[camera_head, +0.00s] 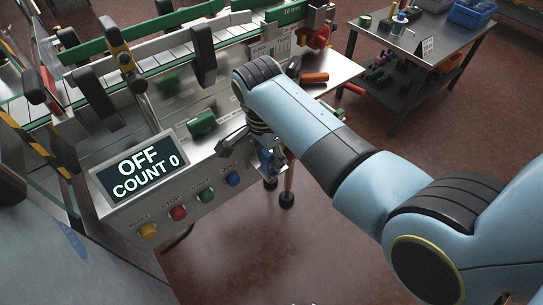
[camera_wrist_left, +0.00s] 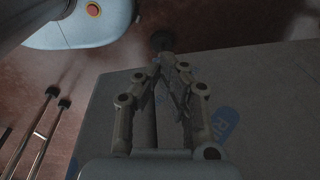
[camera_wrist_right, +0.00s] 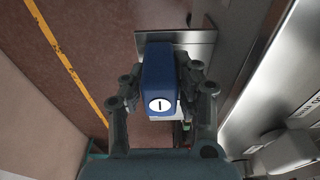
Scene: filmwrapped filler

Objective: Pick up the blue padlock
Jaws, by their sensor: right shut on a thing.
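The blue padlock (camera_wrist_right: 158,70) is a blue block with a round white label marked "1" in the right wrist view. My right gripper (camera_wrist_right: 160,90) is shut on it, with a finger on each side. In the head view, a small part of the padlock (camera_head: 267,161) shows below my right gripper (camera_head: 262,145), beside the right end of the control panel. The wrist and fingers hide most of it there, and its shackle cannot be made out. My left gripper (camera_wrist_left: 175,65) has its fingertips close together with nothing seen between them. It is over a grey wrapped surface, outside the head view.
A dark table (camera_head: 405,58) with blue bins stands at the back right. Open floor lies in front of the panel.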

